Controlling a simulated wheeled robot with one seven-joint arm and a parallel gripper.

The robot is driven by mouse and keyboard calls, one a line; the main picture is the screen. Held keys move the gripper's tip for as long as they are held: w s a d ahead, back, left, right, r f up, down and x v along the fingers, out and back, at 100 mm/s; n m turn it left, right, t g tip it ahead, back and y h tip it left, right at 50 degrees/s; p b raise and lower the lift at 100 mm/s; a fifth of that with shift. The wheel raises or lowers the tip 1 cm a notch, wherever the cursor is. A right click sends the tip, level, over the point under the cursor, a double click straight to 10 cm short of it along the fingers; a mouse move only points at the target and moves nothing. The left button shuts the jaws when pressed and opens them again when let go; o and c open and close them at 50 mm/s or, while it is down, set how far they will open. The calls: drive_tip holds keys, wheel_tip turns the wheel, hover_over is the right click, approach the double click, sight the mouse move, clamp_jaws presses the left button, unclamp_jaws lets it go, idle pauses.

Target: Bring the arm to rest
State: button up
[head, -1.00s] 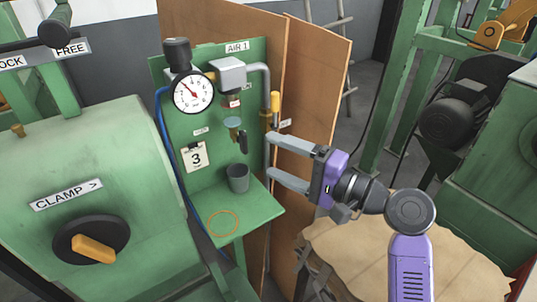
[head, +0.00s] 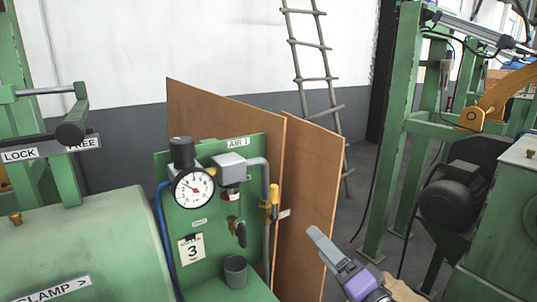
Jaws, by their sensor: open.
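My gripper (head: 335,262) shows at the lower right of centre in the head view, with a purple body and grey fingers. It points up and to the left, in front of the brown boards and the floor. Its jaws are open, with nothing seen between them; part of the gripper and most of my arm are cut off by the bottom edge. It is apart from the green air panel (head: 212,225) to its left, which carries a gauge (head: 194,188), a yellow-handled valve (head: 273,195) and a grey cup (head: 236,270).
Brown boards (head: 312,200) stand behind the panel, and a ladder (head: 313,62) leans on the wall. A green machine (head: 95,245) is at left. A green frame with a dark motor (head: 452,195) is at right. Open floor (head: 365,200) lies between boards and frame.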

drive_tip(key=s+d+f+n+t+h, duration=0.1)
drive_tip(key=s+d+f+h, duration=0.35)
drive_tip(key=s, duration=0.35)
drive_tip(key=s+d+f+n+t+h, duration=0.1)
drive_tip(key=s+d+f+h, duration=0.3)
drive_tip(key=s, duration=0.4)
drive_tip(key=s+f+n+g, duration=0.2)
drive_tip(key=s+f, duration=0.1)
drive_tip(key=s, duration=1.1)
drive_tip(key=s+f+n+g, duration=0.2)
drive_tip(key=s+n, duration=0.1)
drive_tip(key=s, duration=1.1)
drive_tip(key=shift+f, duration=0.4)
